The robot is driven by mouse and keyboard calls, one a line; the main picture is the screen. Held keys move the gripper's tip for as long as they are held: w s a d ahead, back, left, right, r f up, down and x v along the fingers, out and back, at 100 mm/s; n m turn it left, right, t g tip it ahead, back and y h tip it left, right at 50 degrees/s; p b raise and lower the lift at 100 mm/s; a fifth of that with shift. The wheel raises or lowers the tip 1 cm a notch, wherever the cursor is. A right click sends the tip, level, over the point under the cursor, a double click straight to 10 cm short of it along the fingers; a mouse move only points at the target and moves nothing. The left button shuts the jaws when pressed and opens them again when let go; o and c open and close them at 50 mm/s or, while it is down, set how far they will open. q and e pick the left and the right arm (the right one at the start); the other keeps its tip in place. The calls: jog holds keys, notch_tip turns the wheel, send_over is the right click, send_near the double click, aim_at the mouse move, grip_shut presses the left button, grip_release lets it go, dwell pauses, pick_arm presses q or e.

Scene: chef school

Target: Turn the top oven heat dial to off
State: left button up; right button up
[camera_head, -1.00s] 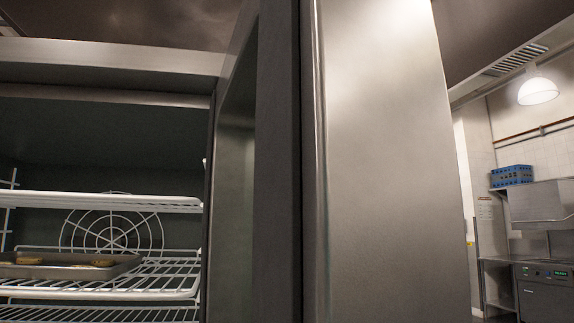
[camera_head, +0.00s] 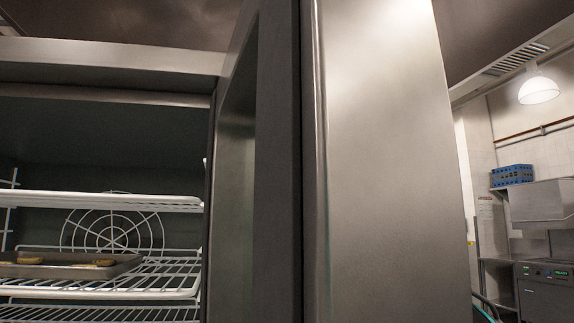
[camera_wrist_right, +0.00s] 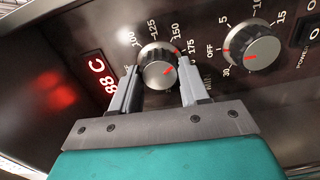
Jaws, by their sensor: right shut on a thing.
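In the right wrist view, the round silver heat dial (camera_wrist_right: 158,67) sits on the dark oven panel, with 100, 125, 150 and 175 printed around its top. My right gripper (camera_wrist_right: 158,76) is shut on it, one grey finger on each side. A red mark shows on the dial face; the fingers cover part of the scale, so I cannot tell the exact setting. My left gripper is in neither view.
A second dial (camera_wrist_right: 250,47), marked OFF, 5, 10 and 15, is right of the heat dial. A red digital display (camera_wrist_right: 100,75) is left. The head view shows white oven racks (camera_head: 110,200), a tray of food (camera_head: 125,265) and a large steel panel (camera_head: 390,180).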

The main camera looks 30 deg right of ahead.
jog(key=shift+d+f+n, duration=0.1)
jog(key=shift+f+n, duration=0.05)
jog(key=shift+n, duration=6.2)
jog(key=shift+f+n, duration=0.15)
jog(key=shift+n, duration=6.2)
jog(key=o, duration=1.1)
jog(key=shift+r, duration=0.1)
jog(key=shift+c, duration=0.2)
jog(key=shift+r, duration=0.1)
